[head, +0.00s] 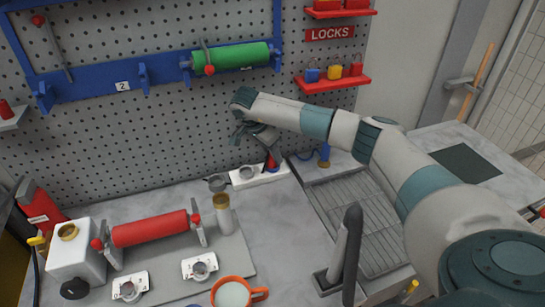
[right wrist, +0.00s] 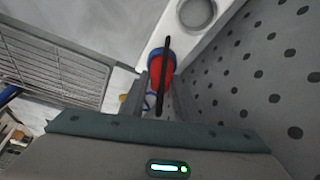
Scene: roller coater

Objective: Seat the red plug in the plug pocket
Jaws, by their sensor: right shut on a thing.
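The red plug (head: 271,163) is upright at the right end of a white block (head: 262,179) by the pegboard. My right gripper (head: 266,150) is shut on it from above. In the right wrist view the red plug (right wrist: 157,72) sits between the fingers, with a blue ring around its far end. A dark bar crosses in front of it. The white block also shows there, with a round grey recess (right wrist: 197,12) beside the plug. I cannot tell whether the plug's end is inside a pocket or only over the block. My left gripper is not in view.
A metal drain grate (head: 362,220) lies right of the block. A red roller (head: 150,229) and an orange mug (head: 233,293) are farther left and front. The pegboard rises close behind.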

